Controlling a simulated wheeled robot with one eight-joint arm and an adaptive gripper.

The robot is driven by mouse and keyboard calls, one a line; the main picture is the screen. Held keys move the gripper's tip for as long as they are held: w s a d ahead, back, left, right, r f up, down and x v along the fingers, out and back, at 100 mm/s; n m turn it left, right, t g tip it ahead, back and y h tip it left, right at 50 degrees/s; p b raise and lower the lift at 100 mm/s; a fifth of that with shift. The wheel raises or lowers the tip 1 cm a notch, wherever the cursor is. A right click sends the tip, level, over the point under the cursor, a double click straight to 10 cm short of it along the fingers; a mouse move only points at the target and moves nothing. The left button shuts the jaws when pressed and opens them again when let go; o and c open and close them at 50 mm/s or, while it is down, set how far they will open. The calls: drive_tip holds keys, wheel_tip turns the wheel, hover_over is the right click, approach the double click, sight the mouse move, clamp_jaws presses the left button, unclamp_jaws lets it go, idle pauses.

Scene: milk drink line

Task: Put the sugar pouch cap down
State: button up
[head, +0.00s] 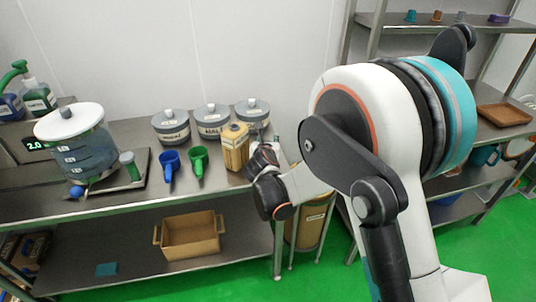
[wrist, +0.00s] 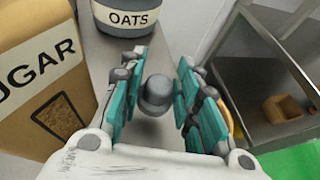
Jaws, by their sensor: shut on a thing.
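The sugar pouch cap (wrist: 156,92) is a small grey rounded piece between the teal fingers of my gripper (wrist: 159,88) in the wrist view. The fingers are shut on it, above or near the grey counter top; whether the cap touches the counter cannot be told. The tan sugar pouch (wrist: 42,75) stands close at the left in the wrist view. It also shows in the head view (head: 235,148), just left of my gripper (head: 258,150). The cap cannot be made out in the head view.
Lidded grey canisters stand behind, including the oats canister (wrist: 122,15). A blue funnel (head: 170,163) and a green funnel (head: 198,160) are left of the pouch. A large clear dispenser (head: 75,150) stands further left. The counter's front edge (head: 150,203) is near.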

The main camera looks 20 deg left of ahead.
drive_tip(key=shift+f+b, duration=0.65)
drive_tip(key=shift+f, duration=1.3)
drive_tip(key=shift+f, duration=0.2)
drive_tip(key=o, duration=0.7)
drive_tip(key=shift+r, duration=0.15)
drive_tip(key=shift+s+r, duration=0.2)
drive_tip(key=p+v, duration=0.3)
drive_tip(key=v, duration=0.8)
drive_tip(key=shift+s+d, duration=0.1)
drive_tip(key=shift+s, duration=0.2)
